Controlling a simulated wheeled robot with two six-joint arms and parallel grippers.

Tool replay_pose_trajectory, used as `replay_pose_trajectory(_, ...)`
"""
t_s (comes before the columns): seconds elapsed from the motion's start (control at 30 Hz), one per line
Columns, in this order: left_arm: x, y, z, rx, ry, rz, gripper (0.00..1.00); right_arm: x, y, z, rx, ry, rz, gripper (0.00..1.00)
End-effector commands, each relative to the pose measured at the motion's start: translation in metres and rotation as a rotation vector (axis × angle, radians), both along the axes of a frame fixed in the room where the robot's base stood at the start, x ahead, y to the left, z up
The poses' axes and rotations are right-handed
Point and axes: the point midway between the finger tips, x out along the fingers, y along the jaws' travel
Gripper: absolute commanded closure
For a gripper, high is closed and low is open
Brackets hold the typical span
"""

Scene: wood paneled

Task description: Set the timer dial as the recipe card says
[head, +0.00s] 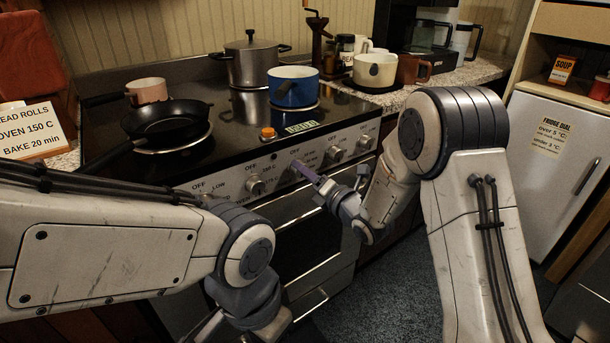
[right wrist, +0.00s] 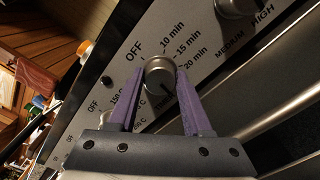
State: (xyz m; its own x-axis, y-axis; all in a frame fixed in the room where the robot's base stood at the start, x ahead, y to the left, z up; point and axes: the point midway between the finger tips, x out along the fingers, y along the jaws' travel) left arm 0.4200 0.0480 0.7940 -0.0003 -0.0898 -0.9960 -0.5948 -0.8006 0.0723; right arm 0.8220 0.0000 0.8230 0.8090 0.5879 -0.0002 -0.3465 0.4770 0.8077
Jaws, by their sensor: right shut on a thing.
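The recipe card (head: 36,130) at the left edge of the head view reads "…EAD ROLLS, OVEN 150 C, BAKE 20 min", its left side cut off. The timer dial (right wrist: 159,73) is a round metal knob on the stove front, with OFF, 10, 15 and 20 min marks around its upper side. My right gripper (head: 300,172) reaches the stove front, its purple fingers shut on the dial from both sides. A dark mark shows low on the dial's face; which mark it points to I cannot tell. My left arm crosses the lower left, its gripper out of view.
Other stove knobs (head: 336,154) sit right of the timer dial, close to my right fingers. The oven door handle (head: 305,207) runs below. A black pan (head: 166,120), steel pot (head: 250,62) and blue pot (head: 293,87) stand on the stovetop. A fridge (head: 548,160) stands at the right.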

Motion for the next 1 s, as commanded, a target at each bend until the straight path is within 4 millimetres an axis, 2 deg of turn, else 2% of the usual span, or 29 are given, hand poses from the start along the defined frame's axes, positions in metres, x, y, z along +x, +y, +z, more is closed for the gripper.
replay_pose_trajectory(0.4, 0.000, 0.000, -0.026, 0.000, 0.000, 0.000, 0.50, 0.000, -0.001, -0.003, 0.308, 0.223, -0.002, 1.00)
replay_pose_trajectory(1.0, 0.000, 0.000, -0.042, 0.000, 0.000, 0.000, 0.50, 0.000, -0.001, -0.004, 0.769, 0.560, -0.002, 1.00)
